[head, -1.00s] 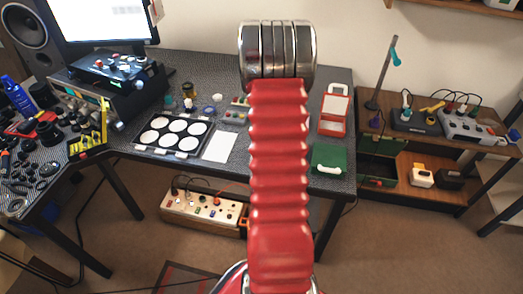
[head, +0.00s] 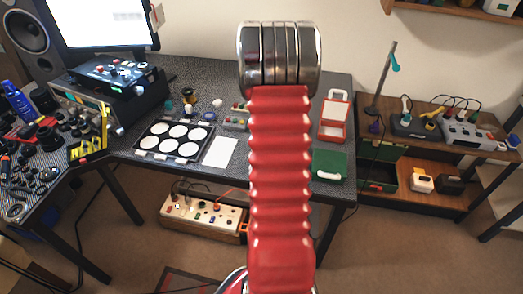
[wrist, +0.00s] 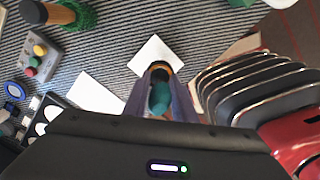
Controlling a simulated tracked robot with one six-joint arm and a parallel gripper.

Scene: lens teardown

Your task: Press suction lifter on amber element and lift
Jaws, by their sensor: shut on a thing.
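In the wrist view my gripper (wrist: 160,92) points down over the bench. Its two fingers are shut on a small teal thing (wrist: 160,100) with a rounded end, which looks like the suction lifter. An orange-brown rim with a dark middle (wrist: 160,67) shows at its far end, over a white sheet (wrist: 148,52). I cannot tell whether this rim is the amber element, or whether it touches the lifter or the sheet. In the head view my red arm hides the gripper and what it holds.
A black tray with white round pads (head: 157,158) and a white sheet (head: 220,153) lie left of my arm. A small button box (wrist: 40,55) and a green and brown item (wrist: 68,14) are nearby. A red case (head: 333,117) and green case (head: 329,164) lie to the right.

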